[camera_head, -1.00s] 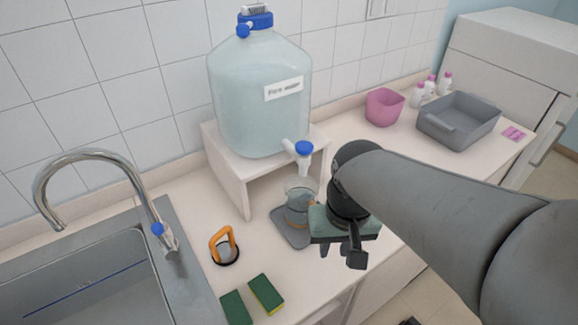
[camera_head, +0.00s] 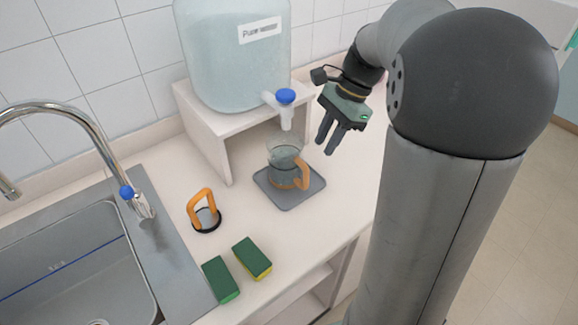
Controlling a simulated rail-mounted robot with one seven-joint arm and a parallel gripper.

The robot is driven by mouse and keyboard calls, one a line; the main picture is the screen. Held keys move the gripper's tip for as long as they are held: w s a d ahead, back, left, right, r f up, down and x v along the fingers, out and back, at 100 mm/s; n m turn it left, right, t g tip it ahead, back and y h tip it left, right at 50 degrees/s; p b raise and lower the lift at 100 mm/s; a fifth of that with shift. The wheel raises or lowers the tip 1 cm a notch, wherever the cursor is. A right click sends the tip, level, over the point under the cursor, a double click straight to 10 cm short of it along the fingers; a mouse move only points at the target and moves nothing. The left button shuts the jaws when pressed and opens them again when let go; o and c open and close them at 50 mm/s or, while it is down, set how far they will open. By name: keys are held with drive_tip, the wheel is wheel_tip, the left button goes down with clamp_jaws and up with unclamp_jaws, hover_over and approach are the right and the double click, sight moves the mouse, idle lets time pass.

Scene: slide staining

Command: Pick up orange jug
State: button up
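The orange jug (camera_head: 287,172) is a clear glass vessel with an orange handle on its right side. It stands upright on a grey square mat (camera_head: 289,201), below the spout of the water container. My gripper (camera_head: 327,149) is in the air to the right of the jug and above it, apart from the handle. Its two dark fingers point down and stand a little apart, with nothing between them.
A large water container (camera_head: 228,65) with a blue-topped tap (camera_head: 286,103) stands on a white stand (camera_head: 205,122). An orange-handled item (camera_head: 203,212) stands beside the sink (camera_head: 75,262). Two green sponges (camera_head: 221,280) (camera_head: 252,258) lie at the counter's front. Counter right of the mat is clear.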

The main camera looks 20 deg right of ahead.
sight(291, 166)
drive_tip(key=x, duration=1)
drive_tip(key=shift+a+f, duration=0.1)
clamp_jaws()
